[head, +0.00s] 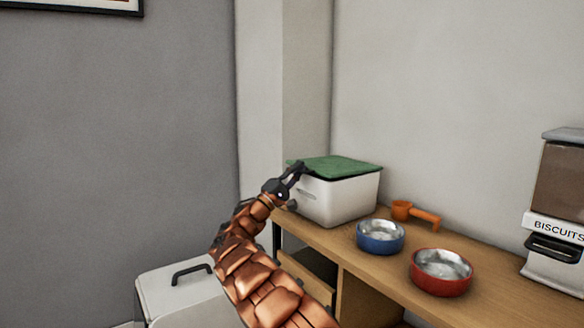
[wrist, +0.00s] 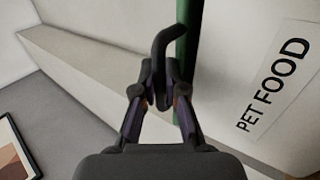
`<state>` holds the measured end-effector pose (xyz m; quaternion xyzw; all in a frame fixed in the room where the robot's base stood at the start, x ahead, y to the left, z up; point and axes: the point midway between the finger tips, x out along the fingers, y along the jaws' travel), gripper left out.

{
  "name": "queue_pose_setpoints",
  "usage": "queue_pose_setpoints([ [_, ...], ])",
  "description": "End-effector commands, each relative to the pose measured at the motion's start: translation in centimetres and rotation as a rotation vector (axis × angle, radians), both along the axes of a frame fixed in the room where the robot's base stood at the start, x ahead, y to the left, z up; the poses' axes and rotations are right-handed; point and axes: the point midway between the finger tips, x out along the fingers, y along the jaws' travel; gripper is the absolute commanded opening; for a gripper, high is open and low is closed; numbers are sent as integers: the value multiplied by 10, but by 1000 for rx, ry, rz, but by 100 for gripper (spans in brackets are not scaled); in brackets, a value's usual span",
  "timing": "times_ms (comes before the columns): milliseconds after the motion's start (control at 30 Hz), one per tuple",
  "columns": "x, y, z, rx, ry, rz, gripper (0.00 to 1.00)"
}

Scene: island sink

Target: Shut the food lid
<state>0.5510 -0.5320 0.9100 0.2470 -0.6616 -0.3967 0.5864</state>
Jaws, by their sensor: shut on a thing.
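The green food lid (head: 342,166) lies flat or nearly flat across the top of the white food bin (head: 345,200). I cannot tell whether a slight gap is left under it. My gripper (head: 296,170) is at the lid's left front edge. In the wrist view, my gripper (wrist: 160,92) is shut on the lid's dark bent handle (wrist: 161,48). The lid's green edge (wrist: 187,60) runs just beside the handle. The bin's side with its PET FOOD label (wrist: 275,75) is to the right there. The fingertips partly hide the handle.
The bin stands on a wooden counter (head: 483,243) against the wall. An orange scoop (head: 402,210), a blue bowl (head: 380,246) and a red bowl (head: 440,286) are to its right. A biscuit dispenser (head: 560,195) stands farther right. A white lidded box (head: 180,296) is lower left.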

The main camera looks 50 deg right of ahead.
Motion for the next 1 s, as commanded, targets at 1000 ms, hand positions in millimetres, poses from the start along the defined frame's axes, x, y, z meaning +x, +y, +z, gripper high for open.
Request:
queue_pose_setpoints([
  [1000,1,12,7,-10,-2,2,22],
])
